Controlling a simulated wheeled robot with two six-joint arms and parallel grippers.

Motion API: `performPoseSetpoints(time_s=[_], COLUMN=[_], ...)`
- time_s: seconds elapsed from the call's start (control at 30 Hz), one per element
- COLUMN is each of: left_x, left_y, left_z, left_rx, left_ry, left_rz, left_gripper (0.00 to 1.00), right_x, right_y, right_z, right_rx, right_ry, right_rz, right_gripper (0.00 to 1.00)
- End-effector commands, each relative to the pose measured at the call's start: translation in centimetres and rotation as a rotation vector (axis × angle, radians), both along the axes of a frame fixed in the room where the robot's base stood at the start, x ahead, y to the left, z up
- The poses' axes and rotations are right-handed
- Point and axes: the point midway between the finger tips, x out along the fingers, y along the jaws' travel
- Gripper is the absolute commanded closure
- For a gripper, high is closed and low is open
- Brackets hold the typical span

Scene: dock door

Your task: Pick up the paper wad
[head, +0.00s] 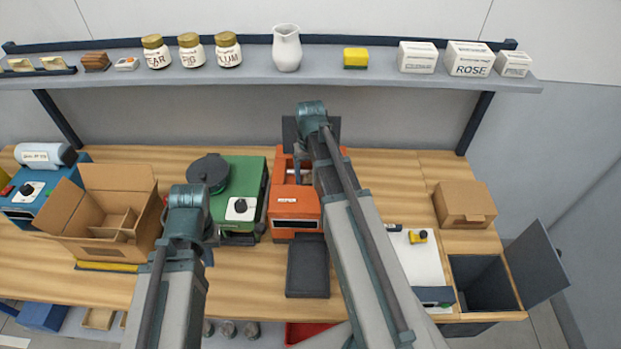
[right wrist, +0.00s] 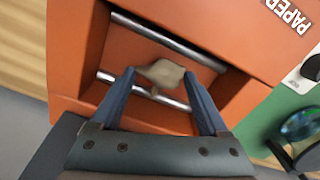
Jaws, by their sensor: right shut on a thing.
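The paper wad (right wrist: 162,72) is a small pale, crumpled lump in the right wrist view. It lies in the opening of the orange machine (right wrist: 75,40), among the metal rollers. My right gripper (right wrist: 159,82) reaches into the opening with its two blue fingers on either side of the wad, shut on it. In the head view the orange machine (head: 295,208) stands mid-bench, and my right arm covers part of it; I cannot make out the wad there. My left gripper (head: 198,235) hangs in front of the green machine; its fingers are hidden.
The green machine (head: 242,178) stands just left of the orange one. A dark grey tray (head: 308,268) lies in front. An open cardboard box (head: 105,215) is at left. An open bin (head: 483,288) is at right, with a closed carton (head: 464,204) behind. A shelf (head: 260,84) runs above.

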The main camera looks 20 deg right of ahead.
Motion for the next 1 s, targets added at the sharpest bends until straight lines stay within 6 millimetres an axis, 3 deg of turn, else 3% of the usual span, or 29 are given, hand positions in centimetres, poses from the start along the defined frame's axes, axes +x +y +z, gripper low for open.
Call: performPoseSetpoints(time_s=[0.27, 0.47, 1.0], left_x=[0.0, 0.0, 0.0], left_y=[0.0, 0.0, 0.0], left_z=[0.2, 1.6, 9.3], left_rx=[0.0, 0.0, -0.002], left_ry=[0.0, 0.0, -0.001], left_rz=[0.0, 0.002, 0.015], left_gripper=[1.0, 1.0, 1.0], right_x=[0.0, 0.0, 0.0], right_y=[0.0, 0.0, 0.0], right_z=[0.2, 1.6, 9.3], right_rx=[0.0, 0.0, 0.0], right_ry=[0.0, 0.0, 0.0], right_rz=[0.0, 0.0, 0.0], right_gripper=[0.73, 0.73, 0.73])
